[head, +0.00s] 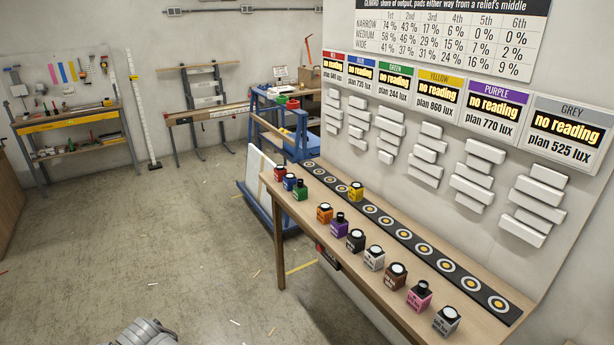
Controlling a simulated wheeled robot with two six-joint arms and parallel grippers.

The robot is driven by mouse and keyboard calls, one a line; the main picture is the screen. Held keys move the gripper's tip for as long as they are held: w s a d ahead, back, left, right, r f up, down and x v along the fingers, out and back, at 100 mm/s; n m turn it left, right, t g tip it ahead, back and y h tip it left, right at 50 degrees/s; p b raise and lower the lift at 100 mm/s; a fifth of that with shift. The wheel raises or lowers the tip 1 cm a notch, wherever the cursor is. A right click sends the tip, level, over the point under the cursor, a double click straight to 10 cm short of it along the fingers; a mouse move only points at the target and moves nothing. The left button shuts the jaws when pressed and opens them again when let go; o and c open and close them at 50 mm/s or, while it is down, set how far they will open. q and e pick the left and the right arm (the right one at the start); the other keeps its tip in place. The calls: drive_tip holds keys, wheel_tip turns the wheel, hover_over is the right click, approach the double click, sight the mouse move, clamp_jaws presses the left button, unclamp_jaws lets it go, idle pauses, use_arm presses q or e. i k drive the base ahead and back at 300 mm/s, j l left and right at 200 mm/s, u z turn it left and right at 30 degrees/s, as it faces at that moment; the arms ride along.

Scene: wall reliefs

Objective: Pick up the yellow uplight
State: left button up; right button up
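The yellow uplight (356,191) is a small cube-like lamp with a dark round top in the head view. It stands upright at the far part of the black strip (427,251) with round pads, and appears to be on the strip. Neither gripper shows. A grey rounded part at the bottom left edge seems to be one of my arm links.
The strip runs along a wooden table (330,223) against the relief wall.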

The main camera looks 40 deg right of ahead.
sight(356, 191)
drive_tip(key=i, duration=1.75)
drive_tip(key=i+z, duration=0.35)
drive_tip(key=z, duration=3.45)
